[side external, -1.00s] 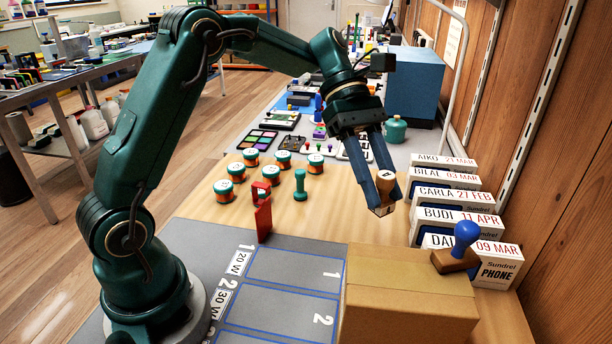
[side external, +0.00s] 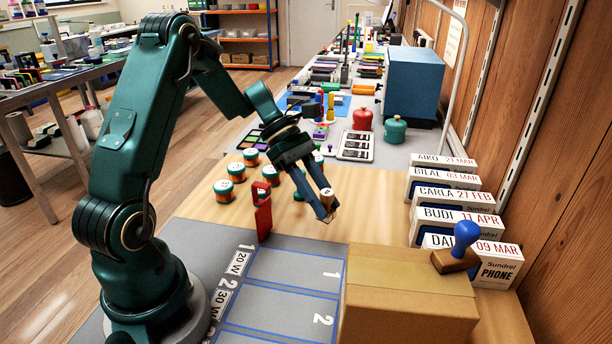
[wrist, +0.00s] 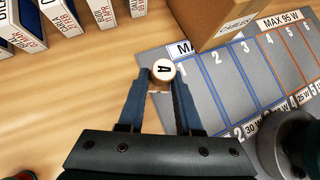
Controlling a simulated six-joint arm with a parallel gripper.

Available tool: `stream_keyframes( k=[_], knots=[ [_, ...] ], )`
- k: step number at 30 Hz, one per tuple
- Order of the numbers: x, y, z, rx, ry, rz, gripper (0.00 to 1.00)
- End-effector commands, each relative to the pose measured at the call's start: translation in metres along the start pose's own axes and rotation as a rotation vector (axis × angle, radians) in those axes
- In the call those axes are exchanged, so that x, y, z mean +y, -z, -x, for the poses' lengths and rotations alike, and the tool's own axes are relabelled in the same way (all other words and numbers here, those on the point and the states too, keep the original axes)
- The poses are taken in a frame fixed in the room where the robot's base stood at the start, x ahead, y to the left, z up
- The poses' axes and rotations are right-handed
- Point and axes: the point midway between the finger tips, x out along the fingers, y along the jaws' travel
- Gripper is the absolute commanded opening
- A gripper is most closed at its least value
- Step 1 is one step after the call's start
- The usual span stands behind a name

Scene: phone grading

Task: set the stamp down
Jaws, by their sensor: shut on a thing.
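My gripper (side external: 325,207) is shut on a wooden stamp (side external: 327,196) and holds it above the bare wooden table, just beyond the grey mat's far edge. In the wrist view the stamp's round top (wrist: 163,70) shows a letter A between the blue fingers. The stamp's underside and its gap to the table are not clear.
A cardboard carton (side external: 405,305) stands at the front right. White name-labelled boxes (side external: 447,202) line the right side. A red stand (side external: 263,215) and several green-and-orange tins (side external: 224,190) are at the left. The grey mat (side external: 190,240) has empty numbered lanes.

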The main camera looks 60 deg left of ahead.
Motion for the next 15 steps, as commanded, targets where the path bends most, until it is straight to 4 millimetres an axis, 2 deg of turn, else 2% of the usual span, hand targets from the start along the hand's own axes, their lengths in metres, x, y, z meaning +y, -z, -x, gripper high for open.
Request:
stream_keyframes(
  k=[15],
  knots=[
    [0.003,0.043,-0.044,0.0,0.002,0.001,0.0]
  ],
)
